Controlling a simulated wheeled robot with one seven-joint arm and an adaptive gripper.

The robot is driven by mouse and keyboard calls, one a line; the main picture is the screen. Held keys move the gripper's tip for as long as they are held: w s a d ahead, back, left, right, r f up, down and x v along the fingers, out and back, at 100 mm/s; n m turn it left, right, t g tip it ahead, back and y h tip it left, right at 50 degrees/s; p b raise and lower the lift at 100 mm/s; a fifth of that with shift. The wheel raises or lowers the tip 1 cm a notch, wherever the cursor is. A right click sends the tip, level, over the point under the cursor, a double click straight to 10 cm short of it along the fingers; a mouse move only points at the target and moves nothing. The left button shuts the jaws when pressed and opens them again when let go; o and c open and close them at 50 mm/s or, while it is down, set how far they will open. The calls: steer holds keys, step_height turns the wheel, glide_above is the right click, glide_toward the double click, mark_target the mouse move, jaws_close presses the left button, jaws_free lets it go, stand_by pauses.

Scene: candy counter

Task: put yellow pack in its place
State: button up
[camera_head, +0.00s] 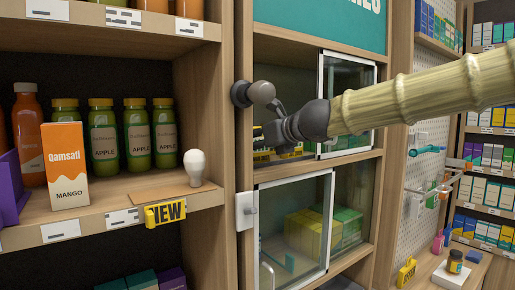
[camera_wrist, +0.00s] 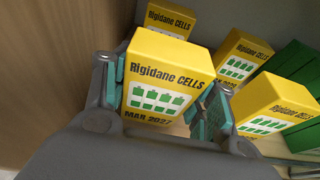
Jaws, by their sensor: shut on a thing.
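The yellow pack (camera_wrist: 168,68), printed "Rigidane CELLS" and "MAR 2027", stands between the teal pads of my gripper (camera_wrist: 163,97) in the wrist view. My gripper is shut on it, with a pad at each side. Other yellow packs are close by: one behind it (camera_wrist: 170,20), one to the right (camera_wrist: 240,58) and one at the lower right (camera_wrist: 277,103). In the head view my arm reaches into the upper glass-fronted compartment, where yellow packs (camera_head: 291,152) show only in part. The held pack cannot be told apart there.
A sliding glass door (camera_head: 347,80) covers the right of the upper compartment. Wooden wall (camera_wrist: 50,60) is left of my gripper; green packs (camera_wrist: 298,65) are at right. The lower compartment holds yellow and green packs (camera_head: 305,232). Bottles and a mango carton (camera_head: 66,170) stand on the left shelf.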

steer(key=shift+s+a+r, duration=0.1)
steer(key=shift+a+r, duration=0.05)
steer(key=shift+a, duration=0.05)
steer(key=o, duration=1.1)
steer(key=shift+d+f, duration=0.1)
steer(key=shift+f, duration=0.1)
steer(key=shift+o, duration=0.2)
steer(key=shift+r, duration=0.15)
steer(key=shift+d+r, duration=0.1)
steer(key=p+v, duration=0.2)
steer(key=v, duration=0.9)
steer(key=shift+s+d, duration=0.15)
steer(key=shift+s, duration=0.2)
